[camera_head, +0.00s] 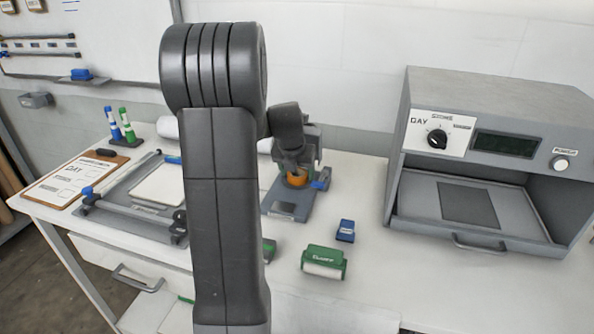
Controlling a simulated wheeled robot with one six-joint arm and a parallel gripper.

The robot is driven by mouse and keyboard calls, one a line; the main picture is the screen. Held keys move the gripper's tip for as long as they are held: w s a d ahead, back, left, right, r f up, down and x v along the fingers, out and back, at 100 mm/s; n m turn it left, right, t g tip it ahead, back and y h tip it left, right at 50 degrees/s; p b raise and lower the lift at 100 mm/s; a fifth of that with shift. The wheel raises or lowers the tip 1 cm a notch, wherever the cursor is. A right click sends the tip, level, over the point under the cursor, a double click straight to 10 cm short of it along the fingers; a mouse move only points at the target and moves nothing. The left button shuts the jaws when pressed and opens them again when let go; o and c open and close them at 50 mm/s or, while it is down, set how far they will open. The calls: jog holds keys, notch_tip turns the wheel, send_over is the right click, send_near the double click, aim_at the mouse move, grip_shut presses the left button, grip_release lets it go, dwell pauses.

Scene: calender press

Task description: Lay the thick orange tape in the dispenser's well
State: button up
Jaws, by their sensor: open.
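My gripper (293,166) hangs at the end of my dark arm, pointing down over a grey device at the middle of the table. It is open. An orange round piece, which looks like the thick orange tape (297,180), shows just below the fingers. I cannot tell whether the fingers stand around it or above it. The grey device (272,199), perhaps the dispenser, has a flat base with a dark plate at its front and a blue part at its right. My gripper and arm hide much of it, and its well cannot be made out.
A green roller tool (323,262) and a small blue block (345,231) lie in front of the device. A large grey box machine (480,155) stands at right. A grey trimmer (135,215), a clipboard (75,180) and markers (121,125) are at left. My arm hides the table's middle.

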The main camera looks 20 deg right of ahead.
jog(key=v, duration=1.2)
jog(key=shift+r, duration=0.2)
